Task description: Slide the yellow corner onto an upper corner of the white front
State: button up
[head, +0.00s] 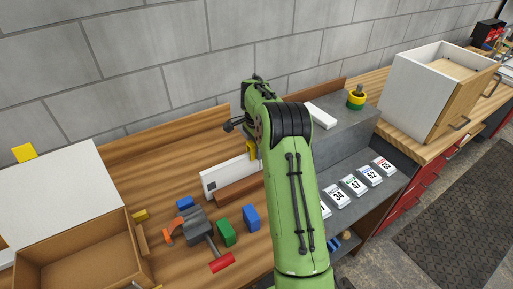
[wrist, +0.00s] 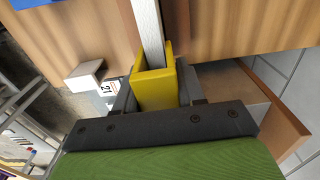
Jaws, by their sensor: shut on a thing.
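The white front (head: 222,177) stands upright on the wooden bench, with a brown wooden strip (head: 240,190) along its near side. The yellow corner (head: 253,150) is at its upper right end in the head view. My gripper (wrist: 156,95) is shut on the yellow corner, which also shows between the fingers in the wrist view (wrist: 155,90). There the thin edge of the white front (wrist: 148,30) runs into the yellow corner's open side. How deep it sits is hidden. My arm hides the right end of the front in the head view.
An open box (head: 75,262) with a white panel (head: 62,190) stands at the left. Green (head: 226,234) and blue (head: 251,217) blocks and a red-handled tool (head: 221,262) lie in front. Numbered cards (head: 354,185) lie on the grey shelf at right. A grey block wall closes the back.

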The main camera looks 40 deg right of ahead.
jog(key=shift+f+b, duration=1.05)
jog(key=shift+f, duration=0.6)
jog(key=o, duration=1.2)
notch_tip(320, 180, up, 16)
jog(key=p, duration=0.4)
jog(key=shift+f, duration=0.1)
